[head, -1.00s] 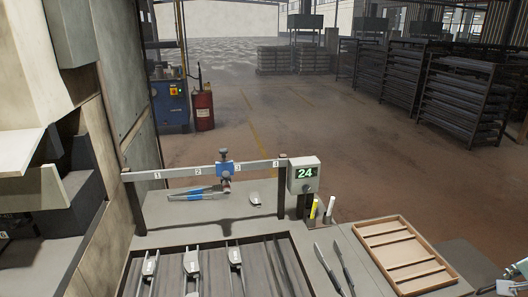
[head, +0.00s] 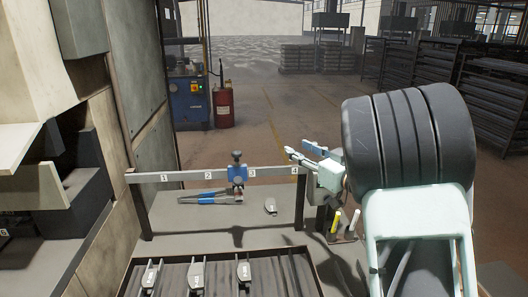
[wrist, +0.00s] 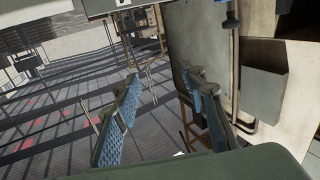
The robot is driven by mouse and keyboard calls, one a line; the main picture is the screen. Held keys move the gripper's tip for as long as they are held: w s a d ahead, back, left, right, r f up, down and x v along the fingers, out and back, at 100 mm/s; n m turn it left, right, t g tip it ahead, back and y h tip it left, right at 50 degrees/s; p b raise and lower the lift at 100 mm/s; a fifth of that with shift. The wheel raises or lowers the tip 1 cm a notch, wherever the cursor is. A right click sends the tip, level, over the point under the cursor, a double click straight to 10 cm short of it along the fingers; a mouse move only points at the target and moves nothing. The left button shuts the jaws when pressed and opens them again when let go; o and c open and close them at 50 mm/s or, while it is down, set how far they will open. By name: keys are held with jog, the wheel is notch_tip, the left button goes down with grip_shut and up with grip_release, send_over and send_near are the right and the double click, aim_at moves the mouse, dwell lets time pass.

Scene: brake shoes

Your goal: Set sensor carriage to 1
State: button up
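The sensor carriage (head: 237,174) is a blue block with a dark knob on top. It sits on the pale horizontal rail (head: 143,177), between the labels 2 and 3 and closer to 3. Label 1 (head: 164,177) is near the rail's left end and label 4 near its right. My gripper (head: 298,149) is at the right end of the rail, to the right of the carriage and apart from it. Its fingers point left and are spread and empty, as the wrist view (wrist: 163,85) shows.
A tray (head: 308,260) with several metal parts is in front. Two markers (head: 345,222) stand at right. My arm hides the right side of the bench.

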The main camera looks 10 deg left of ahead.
aim_at(240, 154)
jog(key=s+a+f+n+g+y, duration=0.1)
jog(key=s+a+n+g+y, duration=0.1)
jog(key=a, duration=0.3)
jog(key=s+a+f+n+g+y, duration=0.1)
jog(key=s+a+f+g+y, duration=0.1)
jog(key=a, duration=0.3)
jog(key=p+x, duration=0.1)
jog(key=x, duration=0.9)
jog(key=shift+w+a+r, duration=0.1)
jog(key=shift+a+r, duration=0.05)
jog(key=shift+a, duration=0.1)
grip_shut()
